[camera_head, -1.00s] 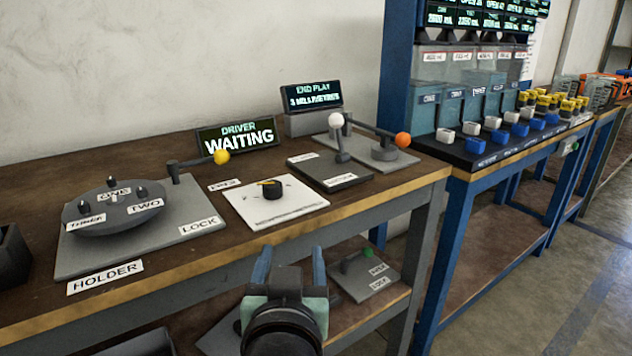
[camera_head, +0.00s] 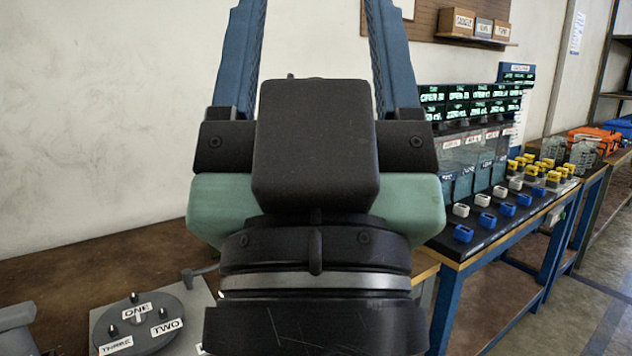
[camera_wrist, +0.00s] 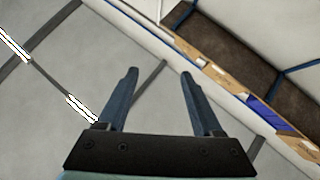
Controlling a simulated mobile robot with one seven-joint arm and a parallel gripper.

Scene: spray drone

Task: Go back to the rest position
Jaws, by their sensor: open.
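My gripper (camera_head: 315,40) is large and close in the head view, pointing up, with its two blue fingers apart and nothing between them. Its fingertips run out of the top of that view. In the wrist view my gripper (camera_wrist: 158,85) is also open and empty. It faces the pale ceiling and upper wall, touching nothing. The gripper and wrist hide much of the wooden bench (camera_head: 100,262) in the head view, including the driver sign and the knob panel.
The round holder (camera_head: 140,322) labelled one, two, three sits at the lower left. A blue-framed bench (camera_head: 447,300) on the right carries bins and several blue, white and yellow pieces. A shelf with boxes (camera_head: 457,22) hangs on the back wall.

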